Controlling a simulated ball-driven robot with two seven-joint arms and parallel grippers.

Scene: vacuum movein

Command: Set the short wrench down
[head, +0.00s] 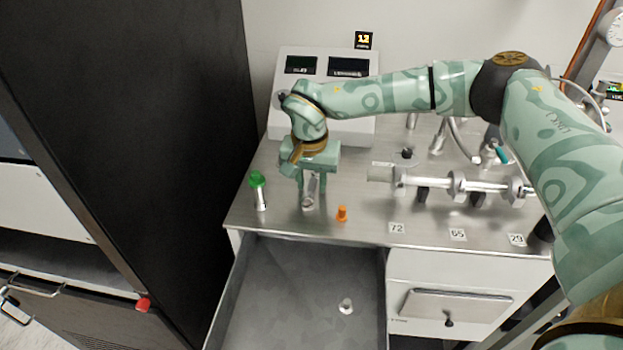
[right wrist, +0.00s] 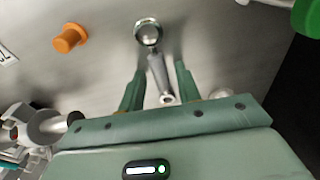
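The short wrench (right wrist: 156,66) is a small silver tool with a round ring head. In the right wrist view it lies between the two green fingers of my right gripper (right wrist: 160,72), with a visible gap on each side. In the head view the wrench (head: 309,198) is at the metal bench top (head: 355,222), its ring end toward the front edge. It appears to rest on the surface. My right gripper (head: 311,193) points down over it, fingers apart. My left gripper is in neither view.
A green-knobbed post (head: 257,182) stands left of the wrench and an orange peg (head: 342,213) right of it. A metal shaft assembly (head: 458,186) lies farther right. An open drawer (head: 290,300) holding a small pale part (head: 346,306) is below. A dark cabinet (head: 150,120) stands left.

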